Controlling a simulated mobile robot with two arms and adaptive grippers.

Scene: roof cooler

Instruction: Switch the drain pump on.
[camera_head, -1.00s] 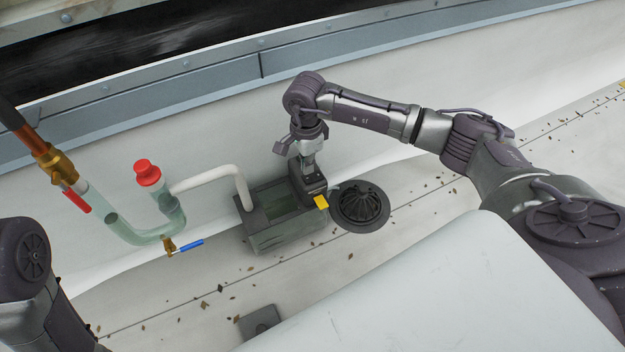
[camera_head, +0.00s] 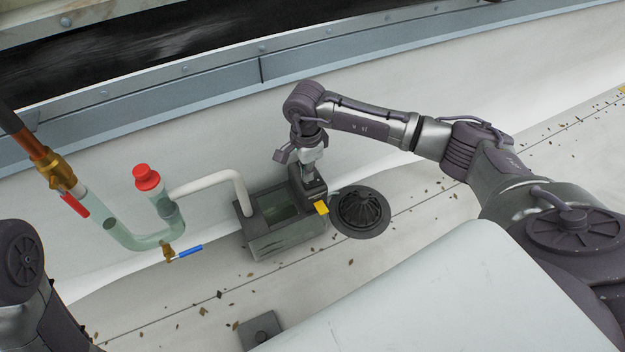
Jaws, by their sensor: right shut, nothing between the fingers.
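The drain pump is a clear greenish tank (camera_head: 285,240) with a grey frame, standing on the white roof floor. A dark box (camera_head: 296,183) sits at its right end, with a yellow piece (camera_head: 321,208) at the box's lower front. My right gripper (camera_head: 313,183) points down at the top of this box and is shut with nothing held. Its fingertips blend with the dark box, so I cannot tell whether they touch it. No switch shows clearly; the yellow piece's role cannot be told. My left gripper is out of view; only part of my left arm shows at the left edge.
A black domed drain strainer (camera_head: 360,211) lies right of the tank. A white pipe (camera_head: 212,179) joins the tank to a clear trap (camera_head: 130,238) with a red cap (camera_head: 146,177), a red-handled valve and a blue-handled valve (camera_head: 188,251). Leaves litter the floor.

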